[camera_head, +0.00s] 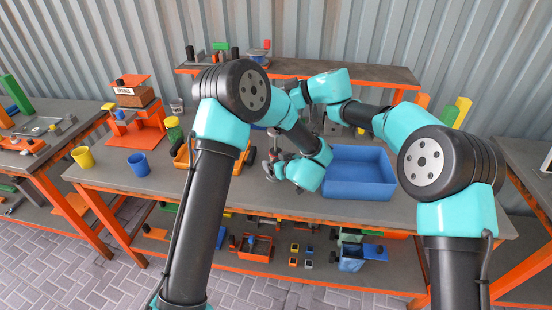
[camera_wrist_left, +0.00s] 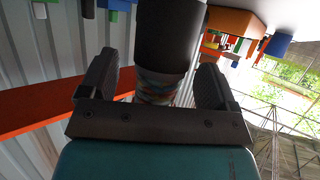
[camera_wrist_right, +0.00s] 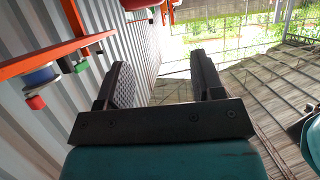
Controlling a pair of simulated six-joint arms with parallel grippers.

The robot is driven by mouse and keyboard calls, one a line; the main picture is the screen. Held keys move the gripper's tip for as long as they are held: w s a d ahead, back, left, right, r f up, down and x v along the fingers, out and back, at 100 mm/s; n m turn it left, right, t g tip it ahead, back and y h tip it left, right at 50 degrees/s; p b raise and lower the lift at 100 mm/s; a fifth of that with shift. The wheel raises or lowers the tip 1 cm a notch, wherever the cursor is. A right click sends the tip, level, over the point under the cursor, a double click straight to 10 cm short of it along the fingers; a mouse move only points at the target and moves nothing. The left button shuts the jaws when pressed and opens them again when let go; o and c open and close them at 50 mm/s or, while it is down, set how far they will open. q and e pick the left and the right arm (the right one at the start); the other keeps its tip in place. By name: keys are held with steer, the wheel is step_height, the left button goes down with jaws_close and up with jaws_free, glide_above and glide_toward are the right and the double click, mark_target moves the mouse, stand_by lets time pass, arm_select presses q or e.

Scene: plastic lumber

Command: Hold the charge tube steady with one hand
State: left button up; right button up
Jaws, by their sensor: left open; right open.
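A wide dark cylinder (camera_wrist_left: 166,40) with a patterned band (camera_wrist_left: 157,88) lies between the fingers of my left gripper (camera_wrist_left: 158,63) in the left wrist view. It may be the charge tube; I cannot tell for sure. The fingers are open, on either side of it. In the head view my left gripper (camera_head: 273,166) is over the middle of the table, left of the blue bin, and the tube is not clear there. My right gripper (camera_wrist_right: 156,66) is open and empty in the right wrist view. In the head view my arms largely hide it.
A blue bin (camera_head: 358,188) stands on the table (camera_head: 110,172). Yellow (camera_head: 83,157) and blue (camera_head: 142,164) cups and an orange stand with a brown box (camera_head: 134,96) are at left. A rear shelf (camera_head: 370,73) runs along the corrugated wall. A lower shelf holds assorted parts.

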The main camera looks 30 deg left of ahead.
arm_select(q)
steer(key=v, duration=1.1)
steer(key=shift+s+d+r, duration=0.2)
steer(key=shift+d, duration=0.05)
steer(key=shift+r, duration=0.1)
step_height(320, 180, up, 7)
arm_select(e)
steer(key=shift+f, duration=0.35)
stand_by(0.4)
arm_select(q)
steer(key=shift+w, duration=0.1)
arm_select(e)
steer(key=shift+r, duration=0.2)
arm_select(q)
step_height(320, 180, down, 7)
steer(key=shift+r, duration=0.25)
arm_select(e)
steer(key=shift+r, duration=0.1)
